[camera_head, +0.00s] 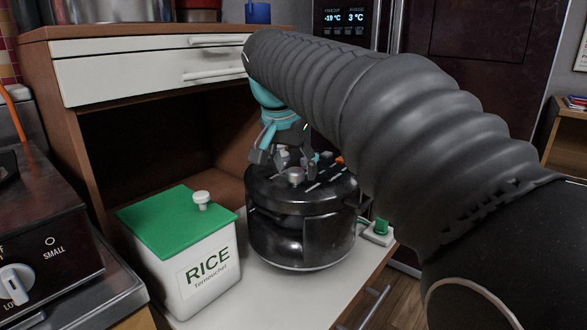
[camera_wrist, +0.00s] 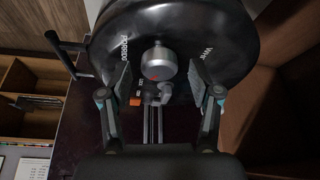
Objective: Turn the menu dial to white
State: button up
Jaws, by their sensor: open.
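The black rice cooker (camera_head: 300,232) stands on the white pull-out shelf. Its menu dial, a silver-grey knob (camera_head: 296,176), sits on top of the lid. In the wrist view the dial (camera_wrist: 158,60) is seen from above, with a small red mark on its lower edge. One label, apparently porridge, is left of it; a white label (camera_wrist: 206,56), apparently reading White, is to its right. My gripper (camera_head: 284,160) is open over the lid. In the wrist view its fingers (camera_wrist: 160,84) stand either side of the dial, with a gap on both sides.
A white rice box (camera_head: 196,270) with a green lid stands left of the cooker. A small orange switch (camera_wrist: 135,101) is beside the dial on the cooker. A drawer cabinet (camera_head: 150,68) rises behind, and a black appliance (camera_head: 45,235) is at far left.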

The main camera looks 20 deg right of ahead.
jog(key=shift+f, duration=0.1)
jog(key=c, duration=1.1)
jog(key=shift+c, duration=0.2)
jog(key=n+y+p, duration=0.1)
jog(key=n, duration=0.2)
jog(key=n+y+p, duration=0.1)
jog(key=n, duration=0.1)
jog(key=shift+d+n+t, duration=0.2)
jog(key=shift+n+t, duration=0.2)
jog(key=n+y+p, duration=0.1)
jog(key=n, duration=0.2)
jog(key=n+y+p, duration=0.1)
jog(key=n, duration=0.2)
jog(key=shift+d+y, duration=0.1)
jog(key=shift+y, duration=0.2)
jog(key=n+g+y+p, duration=0.1)
jog(key=n, duration=0.2)
jog(key=n+y, duration=0.1)
jog(key=n, duration=0.2)
jog(key=shift+n+g+p, duration=0.35)
jog(key=shift+n+g, duration=0.05)
jog(key=n+g, duration=0.1)
jog(key=n, duration=0.1)
jog(key=n+g+p, duration=0.1)
jog(key=n, duration=0.2)
jog(key=shift+w+d+y, duration=0.1)
jog(key=shift+w+y, duration=0.05)
jog(key=shift+y, duration=0.25)
jog(key=shift+n+p, duration=0.3)
